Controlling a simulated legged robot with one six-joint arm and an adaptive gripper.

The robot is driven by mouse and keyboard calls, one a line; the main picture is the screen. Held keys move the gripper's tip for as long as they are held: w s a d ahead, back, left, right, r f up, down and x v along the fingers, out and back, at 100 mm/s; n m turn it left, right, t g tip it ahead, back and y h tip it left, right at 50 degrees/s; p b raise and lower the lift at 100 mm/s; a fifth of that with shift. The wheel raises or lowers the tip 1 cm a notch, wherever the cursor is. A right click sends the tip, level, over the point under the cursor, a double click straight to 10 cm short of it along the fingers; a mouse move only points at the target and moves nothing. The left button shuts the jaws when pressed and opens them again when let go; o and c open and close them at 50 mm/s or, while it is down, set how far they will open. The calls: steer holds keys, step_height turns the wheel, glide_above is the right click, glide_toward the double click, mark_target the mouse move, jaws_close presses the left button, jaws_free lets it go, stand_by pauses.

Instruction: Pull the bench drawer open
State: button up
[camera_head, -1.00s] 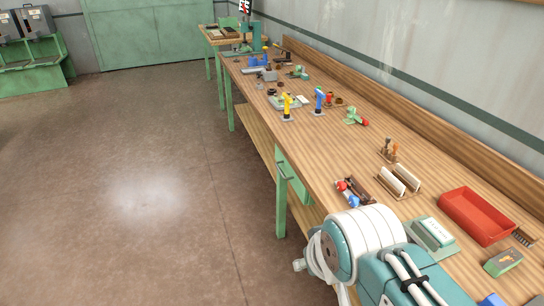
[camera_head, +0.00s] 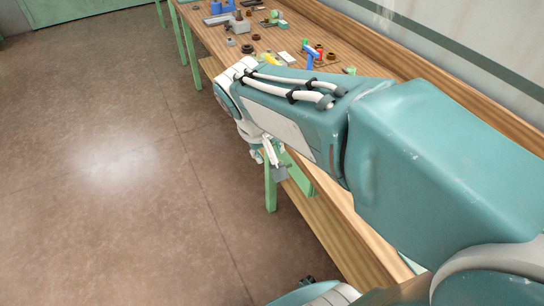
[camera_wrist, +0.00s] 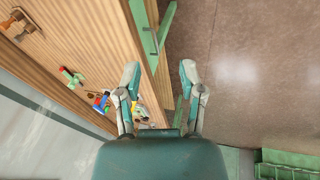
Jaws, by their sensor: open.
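The bench drawer has a green front (camera_wrist: 143,18) under the wooden bench edge, at the top of the wrist view. Its thin green handle (camera_wrist: 153,40) sticks out from that front. In the head view, part of the green drawer front (camera_head: 300,178) shows below my arm. My gripper (camera_wrist: 160,66) is open and empty, its two fingers apart. In the wrist view the handle is ahead of the gap between them, and I see no contact. In the head view my gripper (camera_head: 268,155) hangs beside the bench's front edge, close to the drawer. How far the drawer is out is unclear.
The wooden bench (camera_head: 345,62) carries small tools and parts, including a blue-handled tool (camera_head: 309,58). Green bench legs (camera_head: 270,188) and a lower shelf (camera_head: 325,225) lie close to my gripper. The brown floor (camera_head: 110,180) to the left is clear.

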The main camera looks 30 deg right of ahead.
steer(key=w+d+f+g+h, duration=0.2)
steer(key=w+f+h, duration=0.3)
steer(key=w+f, duration=0.55)
steer(key=w+d+f+g+h, duration=0.15)
steer(key=w+f+h, duration=0.25)
steer(key=w+f, duration=0.65)
steer(key=w+f+n+t+h, duration=0.15)
steer(key=w+f+h, duration=0.25)
steer(key=f, duration=0.7)
steer(key=shift+m+t, duration=0.25)
steer(key=shift+t, duration=0.05)
steer(key=d, duration=0.3)
steer(key=d+f, duration=0.1)
steer(key=d, duration=0.2)
steer(key=d+f, duration=0.1)
steer(key=d, duration=0.3)
jaws_close()
